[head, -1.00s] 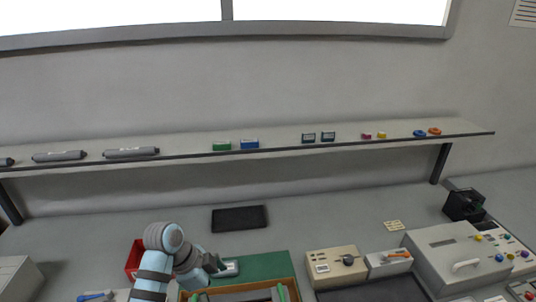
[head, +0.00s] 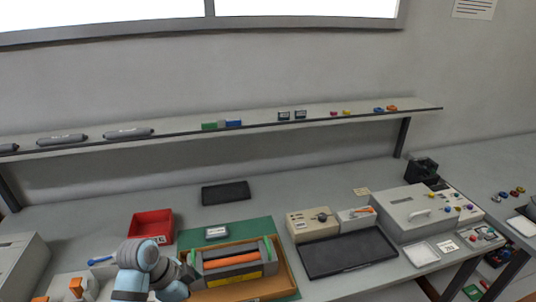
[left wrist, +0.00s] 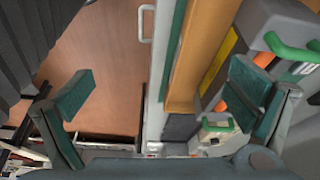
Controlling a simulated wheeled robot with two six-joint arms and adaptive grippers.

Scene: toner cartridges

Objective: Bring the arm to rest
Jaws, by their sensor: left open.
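My left arm comes in at the bottom left of the head view, bent low near the bench's front. Its gripper (head: 190,272) is beside the left edge of the wooden tray (head: 287,276), partly hidden by my wrist. In the left wrist view the two green-padded fingers (left wrist: 165,90) stand wide apart with nothing between them. Below them are a brown panel with a pale handle and the bench's edge. A grey toner cartridge with an orange roller (head: 238,261) and green ends lies in the tray, apart from the gripper. My right gripper is not in view.
The tray is on a green mat (head: 262,226). A red bin (head: 151,227) stands behind my arm, a blue-handled tool (head: 101,260) to its left. A dark mat (head: 347,254) and grey machines are at the right. A shelf (head: 262,126) runs along the wall.

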